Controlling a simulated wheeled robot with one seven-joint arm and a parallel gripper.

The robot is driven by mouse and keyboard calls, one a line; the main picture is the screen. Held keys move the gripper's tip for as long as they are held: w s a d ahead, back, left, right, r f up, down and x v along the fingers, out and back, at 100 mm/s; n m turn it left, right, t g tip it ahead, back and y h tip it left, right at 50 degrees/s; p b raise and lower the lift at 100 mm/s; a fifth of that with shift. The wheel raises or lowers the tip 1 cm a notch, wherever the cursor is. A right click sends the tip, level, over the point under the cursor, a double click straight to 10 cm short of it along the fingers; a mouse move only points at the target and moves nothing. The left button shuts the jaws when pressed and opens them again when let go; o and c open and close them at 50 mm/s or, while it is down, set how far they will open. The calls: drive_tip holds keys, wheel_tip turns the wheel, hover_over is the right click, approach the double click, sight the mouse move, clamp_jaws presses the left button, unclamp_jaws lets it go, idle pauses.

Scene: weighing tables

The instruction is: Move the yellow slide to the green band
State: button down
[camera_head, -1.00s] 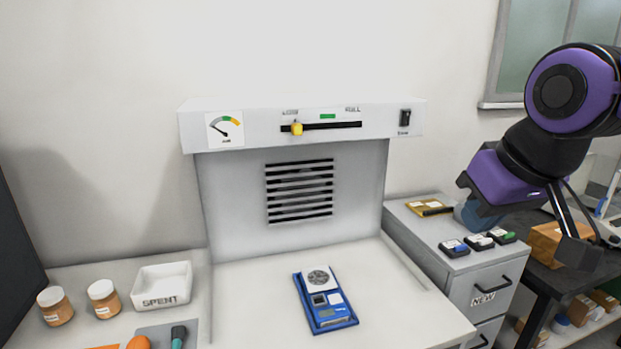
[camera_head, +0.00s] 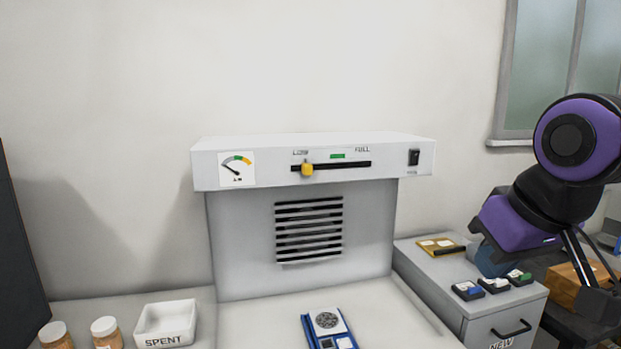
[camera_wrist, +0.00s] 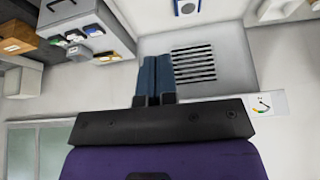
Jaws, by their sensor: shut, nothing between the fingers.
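The yellow slide (camera_head: 307,169) sits near the left, LOW end of a dark horizontal slot (camera_head: 345,165) on the front of the white hood (camera_head: 225,148). The green band (camera_head: 337,156) is a short strip above the slot, right of the slide, between the LOW and FULL labels. My gripper shows in the wrist view (camera_wrist: 155,62) with its two blue fingers together and empty. In the head view my arm is at the right, well apart from the slide, and the fingertips are hard to make out. The slide is not visible in the wrist view.
A dial gauge (camera_head: 237,169) is at the hood's left and a dark switch (camera_head: 414,157) at its right. Below are a vent (camera_head: 308,230) and a blue scale (camera_head: 318,330). A grey cabinet (camera_head: 480,320) carries small coloured blocks. The space before the hood front is clear.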

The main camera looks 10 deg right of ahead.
drive_tip(key=c, duration=1.8)
unclamp_jaws()
drive_tip(key=shift+c, duration=0.2)
drive_tip(key=o, duration=0.4)
drive_tip(key=shift+w, duration=0.1)
drive_tip(key=shift+c, duration=0.2)
drive_tip(key=o, duration=0.5)
drive_tip(key=w, duration=0.1)
drive_tip(key=w+a+t, duration=0.1)
drive_tip(key=w, duration=0.1)
drive_tip(key=t, duration=1.6)
approach(309, 171)
drive_tip(key=shift+y, duration=0.4)
drive_tip(key=x, duration=0.9)
drive_tip(key=shift+w+d, duration=0.1)
drive_tip(key=shift+w, duration=0.05)
